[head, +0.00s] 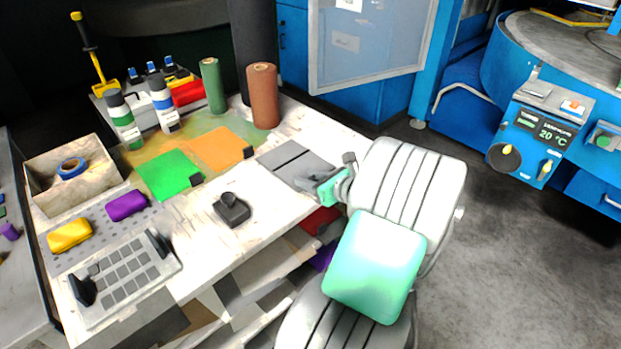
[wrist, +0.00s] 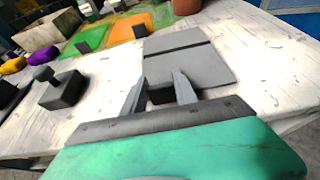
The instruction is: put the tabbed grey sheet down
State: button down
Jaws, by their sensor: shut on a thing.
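The tabbed grey sheet (head: 287,156) is flat and square with a dark line across it, at the right side of the worktable. It also shows in the wrist view (wrist: 195,64), stretching away from my fingers. My gripper (head: 314,181) is at the sheet's near right edge. In the wrist view my gripper (wrist: 160,90) has its two fingers on either side of the sheet's small black tab (wrist: 160,97) and is shut on it. The sheet looks level and at or close to the tabletop; I cannot tell whether it touches.
A green sheet (head: 168,174) and an orange sheet (head: 213,147), each with a black tab, lie left of the grey sheet. A black knobbed block (head: 231,211) stands in front. Brown (head: 262,97) and green (head: 213,86) rolls stand behind. The pale tabletop (head: 280,206) near my gripper is bare.

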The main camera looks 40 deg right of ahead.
jog(key=c, duration=1)
grip_release()
jog(key=shift+o, duration=0.2)
jog(key=shift+s+r, duration=0.15)
jog(key=shift+s, duration=0.15)
jog(key=v, duration=1.1)
jog(key=shift+s+p, duration=0.15)
jog(key=shift+p, duration=0.25)
jog(key=shift+r, duration=0.1)
